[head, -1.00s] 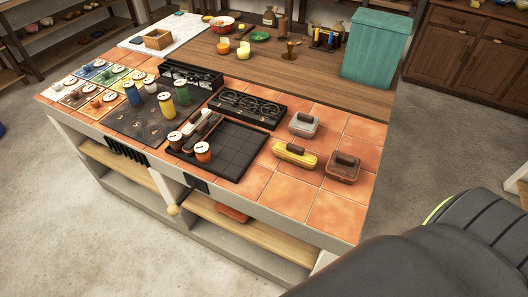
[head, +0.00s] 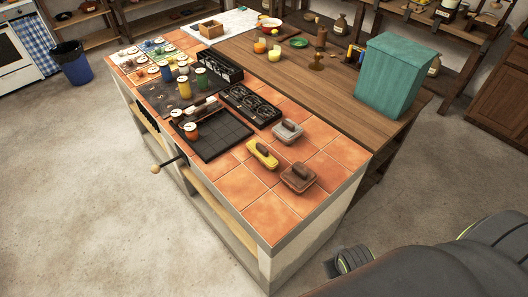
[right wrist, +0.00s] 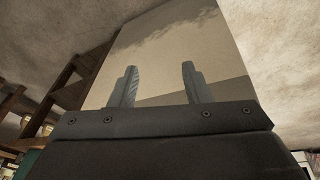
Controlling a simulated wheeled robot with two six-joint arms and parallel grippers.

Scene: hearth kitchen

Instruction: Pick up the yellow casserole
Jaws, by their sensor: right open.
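The yellow casserole (head: 262,156) is a small oblong dish with a dark handle on its lid. It sits on the orange tiled counter (head: 270,213) in the head view, between a grey casserole (head: 287,131) and a brown casserole (head: 298,177). My right gripper (right wrist: 157,82) shows in the right wrist view with its two fingers apart and nothing between them. It faces a pale surface, far from the casserole. In the head view only part of my arm shows at the lower right. My left gripper is out of view.
A black tiled tray (head: 226,138) and a black burner grate (head: 250,104) lie left of the casseroles. A teal bin (head: 393,77) stands on the wooden worktop (head: 330,98). The floor (head: 90,190) in front of the counter is clear.

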